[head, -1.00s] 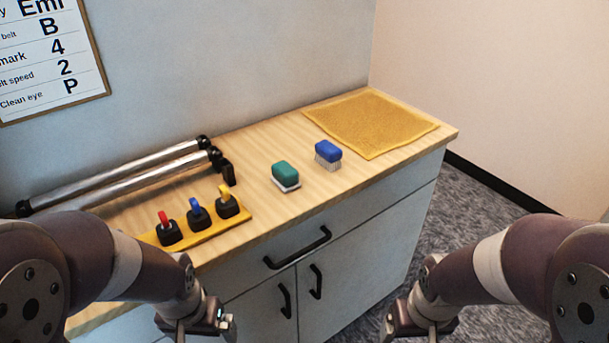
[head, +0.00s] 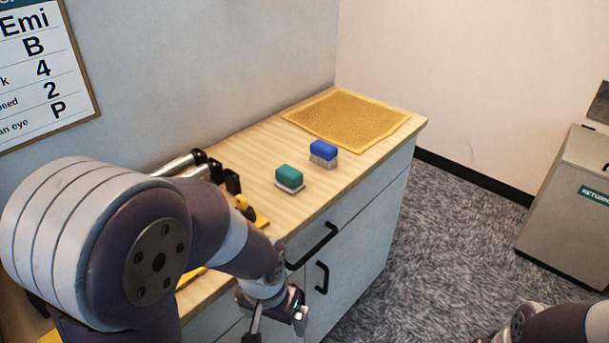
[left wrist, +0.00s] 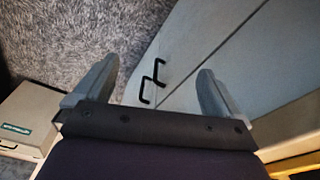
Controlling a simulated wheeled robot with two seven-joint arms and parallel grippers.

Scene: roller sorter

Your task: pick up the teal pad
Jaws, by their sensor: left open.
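The teal pad (head: 289,176) is a small block with a teal top and a pale base. It lies on the wooden counter top, left of a blue-topped brush (head: 323,152). My left gripper (head: 277,325) is below and in front of the counter edge, apart from the pad. In the left wrist view its two fingers (left wrist: 155,90) are spread with nothing between them, facing the cabinet front and carpet. The pad is not in the left wrist view. Part of my right arm shows at the lower right of the head view; its fingers cannot be made out.
A yellow mat (head: 347,118) lies at the counter's far end. Metal rollers (head: 184,163) and a yellow holder are partly hidden behind my left arm. Black handles (head: 312,247) stick out from the cabinet front. A grey bin (head: 572,205) stands at the right on open carpet.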

